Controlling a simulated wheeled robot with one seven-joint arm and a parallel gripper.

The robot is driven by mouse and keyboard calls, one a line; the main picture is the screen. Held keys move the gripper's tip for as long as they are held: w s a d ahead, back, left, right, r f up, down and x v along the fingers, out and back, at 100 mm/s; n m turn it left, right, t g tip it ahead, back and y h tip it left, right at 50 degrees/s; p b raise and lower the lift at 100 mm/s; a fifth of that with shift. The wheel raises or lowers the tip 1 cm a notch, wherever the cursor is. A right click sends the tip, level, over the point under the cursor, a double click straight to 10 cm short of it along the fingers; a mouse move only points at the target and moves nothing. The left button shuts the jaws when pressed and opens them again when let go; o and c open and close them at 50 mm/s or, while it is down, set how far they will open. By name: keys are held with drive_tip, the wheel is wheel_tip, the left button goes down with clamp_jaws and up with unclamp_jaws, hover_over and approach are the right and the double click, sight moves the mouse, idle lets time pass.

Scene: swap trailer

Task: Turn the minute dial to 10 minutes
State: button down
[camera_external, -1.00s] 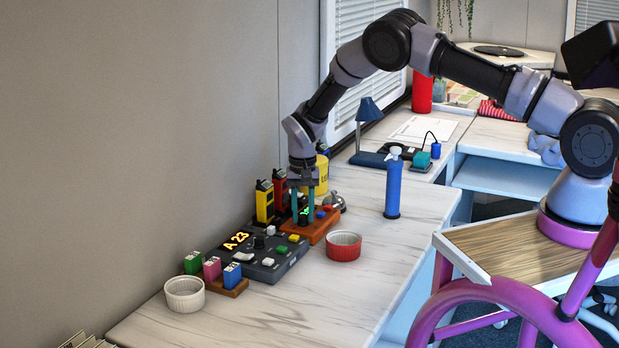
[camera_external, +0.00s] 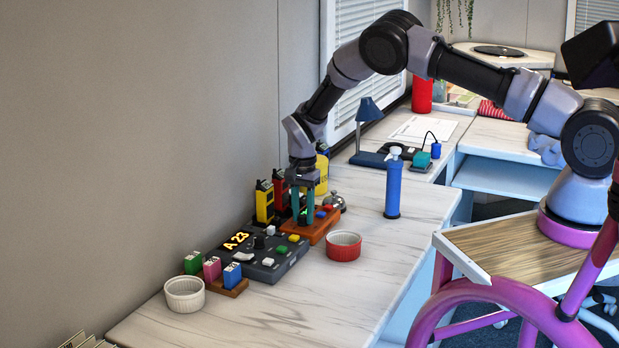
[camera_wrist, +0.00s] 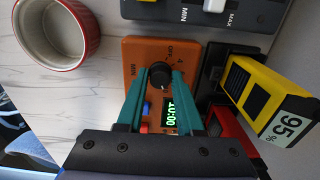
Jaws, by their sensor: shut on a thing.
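The orange-brown timer box (camera_external: 322,233) stands on the white counter, and its face also shows in the wrist view (camera_wrist: 138,58). Its black round minute dial (camera_wrist: 159,76) sits between my teal fingertips, with MIN and OFF marks around it. My gripper (camera_external: 303,221) points down at the box and is shut on the dial. The green display (camera_wrist: 172,114) appears to read 10:00, partly crowded by a finger. A blue button (camera_wrist: 147,109) and a red button lie beside the display.
A dark panel showing A 23 (camera_external: 268,262) lies left of the timer. A red ramekin (camera_external: 344,247) stands close on its right. Yellow and red devices (camera_external: 264,203) stand behind.

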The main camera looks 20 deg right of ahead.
sight(303, 216)
drive_tip(key=c, duration=0.6)
unclamp_jaws()
drive_tip(key=shift+o, duration=0.2)
wheel_tip(303, 216, up, 11)
